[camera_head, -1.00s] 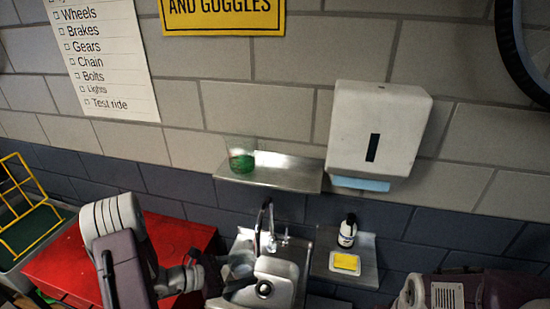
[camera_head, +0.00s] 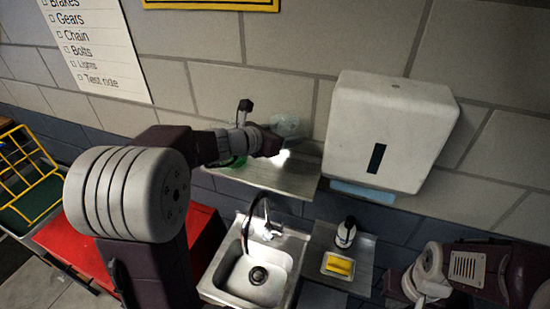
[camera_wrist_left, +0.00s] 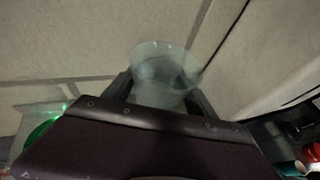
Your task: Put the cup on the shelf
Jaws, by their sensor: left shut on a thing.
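The clear, see-through cup (camera_head: 286,124) is in my left gripper (camera_head: 268,142), over the metal shelf (camera_head: 275,177) in the head view. In the left wrist view the cup (camera_wrist_left: 161,70) stands between the two dark fingers of the left gripper (camera_wrist_left: 160,98), which is shut on it. The cup appears above the shelf; I cannot tell whether its base touches. My right gripper (camera_head: 410,286) is low at the right, partly hidden by its own arm, and its fingers cannot be made out.
A green item (camera_head: 234,161) is on the shelf's left part, partly behind my left arm; its green (camera_wrist_left: 40,132) shows in the wrist view. A white towel dispenser (camera_head: 390,130) bounds the shelf's right side. Below are a sink (camera_head: 256,275) with faucet, a soap bottle (camera_head: 346,232) and yellow sponge (camera_head: 340,265).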

